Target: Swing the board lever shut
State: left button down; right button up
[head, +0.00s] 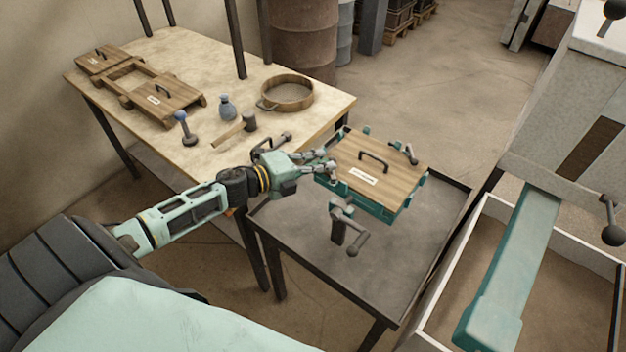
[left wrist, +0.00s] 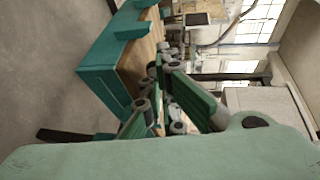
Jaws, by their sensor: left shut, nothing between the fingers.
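The wooden board (head: 378,157) has a black handle and a white label. It lies flat on a teal frame (head: 385,212) on a dark metal table. A small dark lever (head: 410,153) sits at the board's far right edge. Another dark lever, a crank-like clamp (head: 345,228), stands in front of the frame. My left gripper (head: 330,168) is shut and empty at the frame's left side, close to the board's left edge; I cannot tell whether it touches. In the left wrist view its fingers (left wrist: 165,98) are beside the teal frame (left wrist: 110,72). My right gripper is not in view.
A white-walled sand bin (head: 470,240) and a machine with a teal beam (head: 510,270) stand right. The metal table's front (head: 370,285) is clear.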

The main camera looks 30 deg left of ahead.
aim_at(333, 160)
pick_arm(q)
jog(key=m+g+h+b, duration=0.1)
jog(key=w+m+g+h+b, duration=0.1)
jog(key=b, duration=0.1)
jog(key=m+h+b, duration=0.1)
jog(key=h+b, duration=0.1)
jog(key=shift+w+d+f+m+g, duration=0.3)
jog(key=shift+w+d+g, duration=0.05)
jog(key=shift+w+g, duration=0.05)
jog(key=shift+w+d+m+g+h+b, duration=0.1)
jog(key=shift+m+g+h+b, duration=0.2)
jog(key=shift+m+b, duration=0.1)
jog(key=shift+d+b, duration=0.2)
jog(key=shift+b, duration=0.1)
jog(key=shift+w+d+r+b, duration=0.25)
jog(key=shift+d+b, duration=0.15)
jog(key=shift+w, duration=0.1)
